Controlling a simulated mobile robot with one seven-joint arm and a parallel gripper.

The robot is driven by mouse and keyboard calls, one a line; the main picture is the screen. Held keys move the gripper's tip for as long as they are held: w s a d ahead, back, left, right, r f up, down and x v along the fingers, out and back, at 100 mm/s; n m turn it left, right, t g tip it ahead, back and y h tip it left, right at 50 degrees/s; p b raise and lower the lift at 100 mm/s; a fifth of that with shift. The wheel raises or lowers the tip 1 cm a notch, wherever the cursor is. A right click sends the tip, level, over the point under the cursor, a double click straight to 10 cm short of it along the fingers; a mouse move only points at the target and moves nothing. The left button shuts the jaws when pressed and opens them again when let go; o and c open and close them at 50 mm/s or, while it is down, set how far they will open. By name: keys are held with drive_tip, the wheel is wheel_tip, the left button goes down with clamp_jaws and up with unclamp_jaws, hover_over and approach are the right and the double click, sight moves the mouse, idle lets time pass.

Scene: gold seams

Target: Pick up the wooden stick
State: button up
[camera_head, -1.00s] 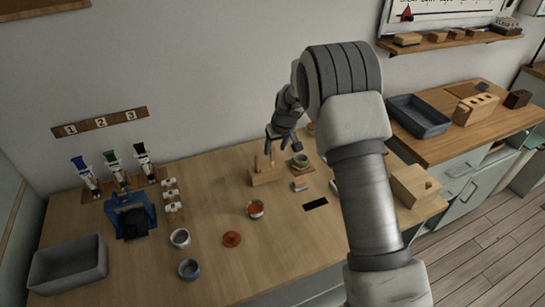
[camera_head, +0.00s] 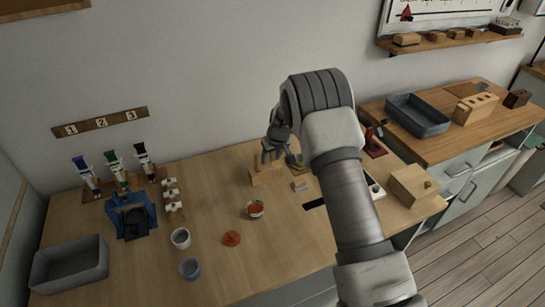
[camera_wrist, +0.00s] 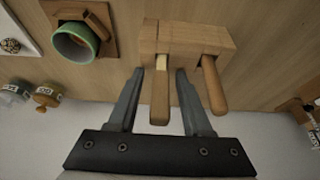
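A wooden stick (camera_wrist: 160,95) stands in a light wooden block (camera_wrist: 195,36); a second, browner stick (camera_wrist: 213,85) stands in the same block to its right. In the head view the block (camera_head: 268,176) is near the back of the table, with my gripper (camera_head: 272,155) right above it, pointing down. In the wrist view my gripper (camera_wrist: 160,74) is open. Its two fingers are on either side of the left stick, with gaps showing on both sides. The second stick is outside the right finger. In the head view the fingers partly cover the sticks.
A green-rimmed cup (camera_wrist: 74,44) sits on a wooden coaster close to the block. A small jar (camera_wrist: 45,97) is near the table edge in the wrist view.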

clamp_jaws()
drive_tip(key=shift+r, duration=0.15)
